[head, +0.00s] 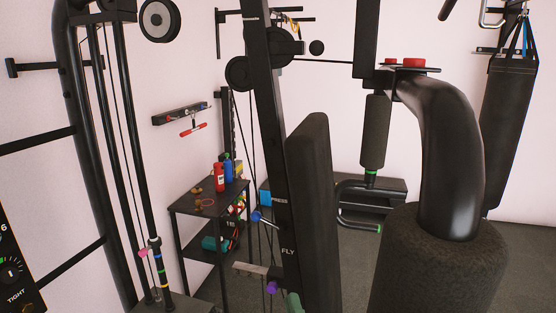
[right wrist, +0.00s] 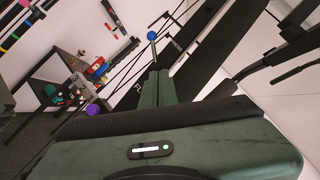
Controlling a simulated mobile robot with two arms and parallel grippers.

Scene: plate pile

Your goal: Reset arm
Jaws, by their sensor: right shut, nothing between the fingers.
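My right gripper (head: 293,302) shows only as a small green piece at the bottom edge of the head view, just right of a purple knob (head: 271,287). In the right wrist view my right gripper (right wrist: 156,75) has its two green fingers together, with nothing between them. The fingers point toward the exercise machine, below a blue ball knob (right wrist: 152,36). The purple knob (right wrist: 92,110) lies left of the fingers, apart from them. My left gripper is in neither view.
The machine's dark upright (head: 268,130) and back pad (head: 315,200) stand close ahead. A padded roller and thick curved arm (head: 450,130) fill the right. A black shelf (head: 210,197) with bottles stands behind, by the wall. A punching bag (head: 508,120) hangs at far right.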

